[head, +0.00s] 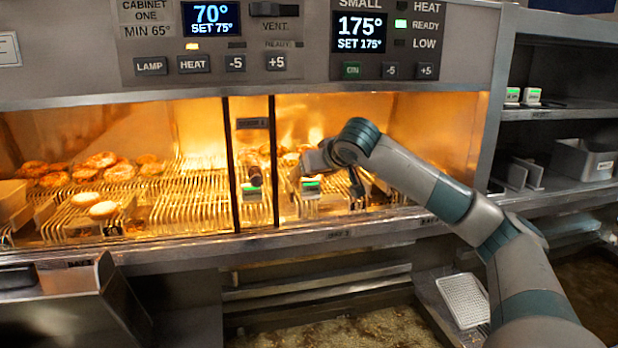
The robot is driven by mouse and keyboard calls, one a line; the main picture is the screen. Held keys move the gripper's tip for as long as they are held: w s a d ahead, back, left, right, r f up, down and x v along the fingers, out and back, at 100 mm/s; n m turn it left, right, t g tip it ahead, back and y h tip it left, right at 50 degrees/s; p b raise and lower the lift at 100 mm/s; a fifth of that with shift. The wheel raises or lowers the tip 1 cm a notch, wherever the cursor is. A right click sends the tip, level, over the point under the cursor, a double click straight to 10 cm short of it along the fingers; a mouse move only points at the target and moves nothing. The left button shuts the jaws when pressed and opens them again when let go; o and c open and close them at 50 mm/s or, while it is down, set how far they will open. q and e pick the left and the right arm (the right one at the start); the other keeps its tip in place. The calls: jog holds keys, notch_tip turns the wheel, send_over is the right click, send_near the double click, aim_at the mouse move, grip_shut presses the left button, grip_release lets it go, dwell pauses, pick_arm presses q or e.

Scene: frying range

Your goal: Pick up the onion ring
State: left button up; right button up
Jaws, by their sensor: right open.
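My right gripper (326,178) is inside the lit right-hand bay of the heated cabinet, low over the wire rack, with its jaws open. Its arm reaches in from the right. Small browned pieces (290,158) lie just behind and to the left of it, partly hidden by the gripper. I cannot tell whether one of them is the onion ring. My left gripper is not in view.
A dark upright divider (232,165) separates the bays, left of my gripper. The metal front ledge (190,246) runs below the opening, and the control panel overhangs it. Shelves (560,112) stand at right. A perforated tray (463,300) sits low at right.

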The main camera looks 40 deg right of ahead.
dwell(0.3)
jog(key=c, duration=0.9)
jog(key=shift+r, duration=0.1)
jog(key=shift+r+b, duration=0.8)
jog(key=shift+r, duration=2.75)
pick_arm(q)
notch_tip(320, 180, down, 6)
jog(key=b, duration=0.4)
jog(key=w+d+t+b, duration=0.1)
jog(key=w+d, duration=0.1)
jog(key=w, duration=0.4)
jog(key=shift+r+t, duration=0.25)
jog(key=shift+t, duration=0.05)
pick_arm(e)
jog(key=s+a, duration=0.1)
jog(key=s, duration=0.4)
jog(key=s+a, duration=0.2)
jog(key=s, duration=0.4)
jog(key=s+a, duration=0.2)
jog(key=s, duration=0.4)
jog(key=shift+s+a+f, duration=0.1)
jog(key=shift+s+a, duration=0.05)
jog(key=shift+a, duration=0.1)
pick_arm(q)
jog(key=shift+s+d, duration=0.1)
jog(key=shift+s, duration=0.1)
